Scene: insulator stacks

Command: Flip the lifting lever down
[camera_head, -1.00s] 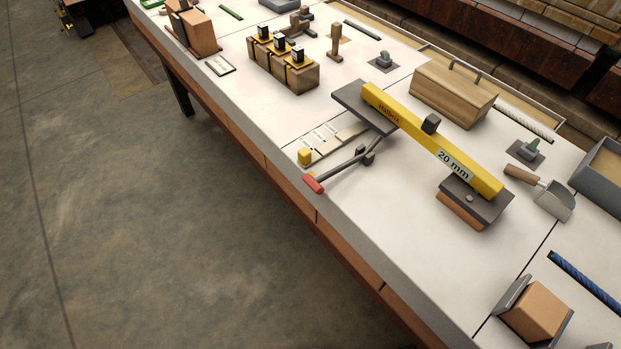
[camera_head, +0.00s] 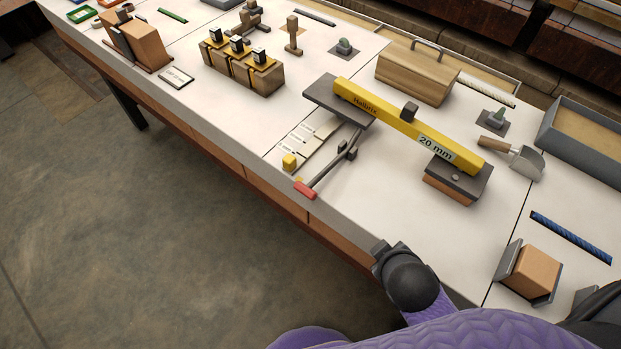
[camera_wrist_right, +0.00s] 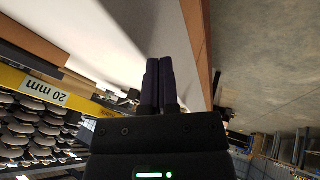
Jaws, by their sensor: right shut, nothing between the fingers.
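The lifting lever is a dark rod with a red grip (camera_head: 305,190) at the table's front edge in the head view. It slants down from a dark bracket (camera_head: 347,150) beside the yellow beam (camera_head: 400,122), marked 20 mm. The beam spans two dark plates. In the right wrist view the beam (camera_wrist_right: 58,97) appears at the left, upside down. My right gripper (camera_wrist_right: 160,62) is shut and empty there, seen over the white tabletop and its edge. No contact with the lever shows. My purple arm enters the head view at the bottom right. My left gripper is not in view.
A yellow block (camera_head: 289,161) stands close beside the red grip. A wooden box with a handle (camera_head: 417,76) is behind the beam, and a scoop (camera_head: 520,158) lies to its right. A brown block in a grey holder (camera_head: 533,274) is at the front right. Clear tabletop lies right of the lever.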

